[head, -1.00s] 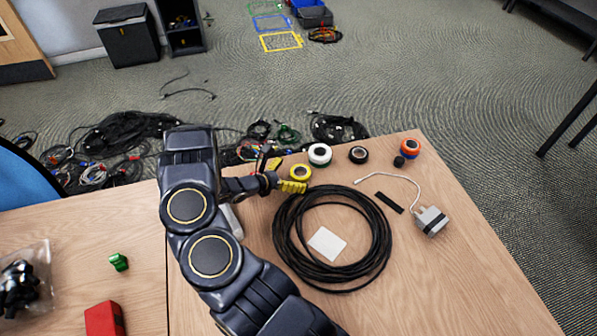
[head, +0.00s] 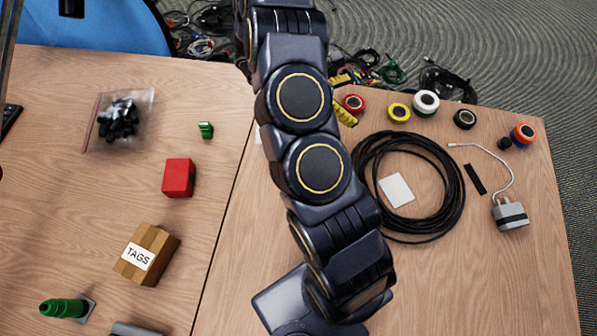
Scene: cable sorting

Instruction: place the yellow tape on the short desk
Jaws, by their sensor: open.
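The yellow tape (head: 399,112) is a small roll lying flat near the far edge of the right-hand wooden desk (head: 500,270), between a red roll (head: 354,103) and a white roll (head: 425,103). My gripper (head: 344,97) shows partly beyond my arm, left of the yellow tape, with yellow fingertips. It is open and apart from the yellow tape; the red roll shows close to its fingers. My arm hides the rest of the gripper. A second wooden desk (head: 70,200) lies to the left, across a seam. I cannot tell which desk is the short one.
A black cable coil (head: 455,180), black roll (head: 465,119), orange-and-blue roll (head: 523,134) and grey adapter (head: 510,213) lie on the right desk. The left desk holds a red box (head: 179,177), a TAGS box (head: 148,253) and a bag (head: 115,120), with bare wood between them.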

